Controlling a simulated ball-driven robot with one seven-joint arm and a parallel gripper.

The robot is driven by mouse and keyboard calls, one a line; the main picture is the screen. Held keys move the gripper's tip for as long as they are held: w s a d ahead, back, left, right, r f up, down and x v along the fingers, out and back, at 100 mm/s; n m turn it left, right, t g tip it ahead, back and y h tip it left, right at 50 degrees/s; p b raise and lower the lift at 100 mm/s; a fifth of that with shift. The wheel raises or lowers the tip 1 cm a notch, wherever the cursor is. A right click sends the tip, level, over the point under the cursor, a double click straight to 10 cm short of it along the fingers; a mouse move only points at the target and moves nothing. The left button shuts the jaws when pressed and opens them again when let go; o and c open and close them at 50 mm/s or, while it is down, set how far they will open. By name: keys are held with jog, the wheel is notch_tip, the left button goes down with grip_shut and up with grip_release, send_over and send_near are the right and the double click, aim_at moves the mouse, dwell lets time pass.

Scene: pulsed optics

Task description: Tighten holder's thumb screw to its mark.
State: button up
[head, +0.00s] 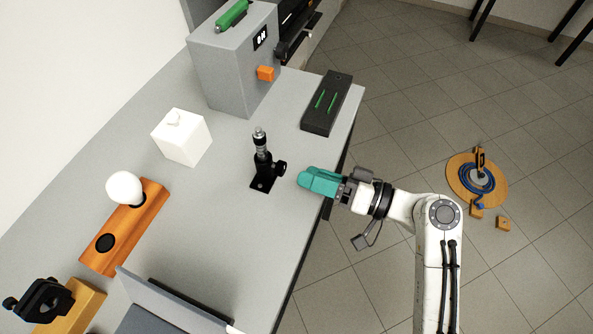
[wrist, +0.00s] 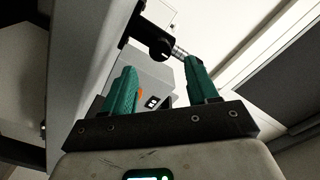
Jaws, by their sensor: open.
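The black holder (head: 262,172) stands upright on the grey bench, with a metal post rising from it. Its black thumb screw (head: 281,168) sticks out on the right side, facing my gripper. My gripper (head: 303,180) has teal fingers and is just right of the thumb screw, apart from it. In the wrist view the thumb screw (wrist: 160,49) shows as a round dark knob beyond the gap between my open, empty fingers (wrist: 160,85). The mark on the screw cannot be made out in either view.
A grey box (head: 232,65) with an orange knob (head: 265,73) stands behind. A dark tray with green strips (head: 334,92) lies at the bench's right edge.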

jog(key=shift+b+v, duration=0.4)
jog(key=shift+v, duration=2.25)
jog(key=s+d+f+m+g+h, duration=0.3)
jog(key=s+d+f+h, duration=0.9)
jog(key=s+f, duration=0.4)
jog(key=s+d+m+g+h, duration=0.2)
jog(key=s+d+h, duration=0.3)
jog(key=s+d, duration=0.1)
jog(key=shift+s+d, duration=0.35)
jog(key=shift+d, duration=0.45)
